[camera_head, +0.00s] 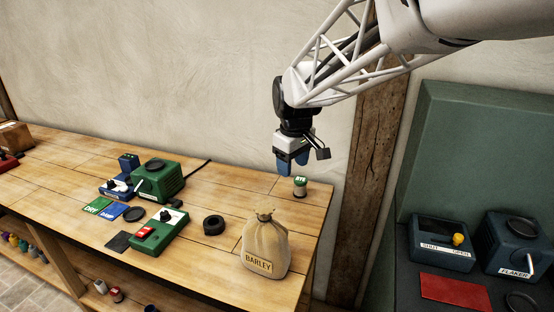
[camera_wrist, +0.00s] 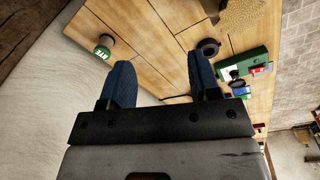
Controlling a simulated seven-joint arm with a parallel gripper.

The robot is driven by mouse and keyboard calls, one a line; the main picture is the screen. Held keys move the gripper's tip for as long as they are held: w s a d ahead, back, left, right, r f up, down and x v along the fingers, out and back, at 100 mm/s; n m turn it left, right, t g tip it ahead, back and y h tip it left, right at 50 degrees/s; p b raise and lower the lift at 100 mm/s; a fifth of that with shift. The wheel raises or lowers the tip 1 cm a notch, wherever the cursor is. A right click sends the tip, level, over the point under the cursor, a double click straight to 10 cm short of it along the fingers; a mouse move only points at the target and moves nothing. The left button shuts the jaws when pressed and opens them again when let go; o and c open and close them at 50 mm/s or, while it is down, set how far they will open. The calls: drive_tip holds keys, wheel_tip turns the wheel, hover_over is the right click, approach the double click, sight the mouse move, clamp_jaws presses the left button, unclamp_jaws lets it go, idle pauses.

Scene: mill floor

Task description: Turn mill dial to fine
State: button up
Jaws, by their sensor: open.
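The knob (camera_wrist: 238,84) also shows in the wrist view. A blue unit (camera_head: 117,187) with a pale dial face and dark knob stands behind it, beside a green machine (camera_head: 160,180). The lettering is too small to tell which is the mill dial or where fine lies. My gripper (camera_head: 291,166) hangs above the bench's back right, right of these boxes. In the wrist view its blue fingers (camera_wrist: 160,72) are apart and empty.
A rye-marked jar (camera_head: 300,187) stands near my gripper. A barley sack (camera_head: 265,245) stands at the front right, with a black ring (camera_head: 214,225) left of it. Green and blue cards (camera_head: 105,208) lie left of the boxes. A flaker machine (camera_head: 515,245) stands far right.

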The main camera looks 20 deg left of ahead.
drive_tip(key=a+f+n, duration=0.2)
drive_tip(key=a+f, duration=0.1)
drive_tip(key=a, duration=0.8)
drive_tip(key=a+f+n, duration=0.3)
drive_tip(key=a+f, duration=0.1)
drive_tip(key=a, duration=0.6)
drive_tip(key=n, duration=0.5)
hover_over(164, 212)
drive_tip(key=shift+g+h, duration=0.3)
drive_tip(key=shift+g, duration=0.1)
wheel_tip(164, 212, down, 9)
drive_tip(key=shift+r, duration=0.1)
drive_tip(key=shift+m, duration=0.3)
drive_tip(key=shift+f, duration=3.95)
drive_tip(key=c, duration=0.9)
